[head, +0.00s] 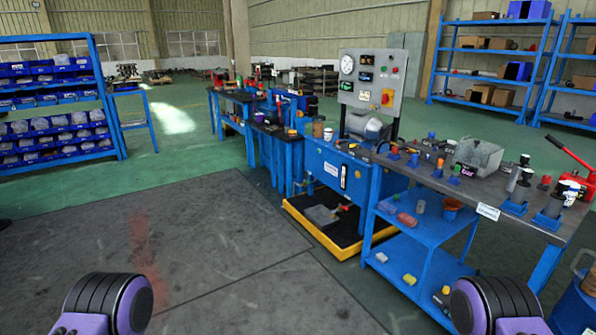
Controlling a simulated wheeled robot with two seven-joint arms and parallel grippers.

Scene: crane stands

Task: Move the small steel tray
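A grey, open, box-like metal tray (478,156) stands on the right-hand workbench, towards its back edge. A flat grey piece (321,215) lies low down in a black tray with a yellow rim (332,247), under the blue machine. I cannot tell for certain which of these is the small steel tray. Only black and purple parts of my arms show at the bottom left and bottom right. Both grippers are out of view, and nothing of mine touches either grey piece.
The workbench (540,225) holds blue-based fittings, bottles and a red hand pump (578,180). Its lower blue shelf (428,228) carries small parts. A gauge panel (372,80) stands behind. A blue drum (575,308) is at lower right. The dark floor mat (200,240) is clear.

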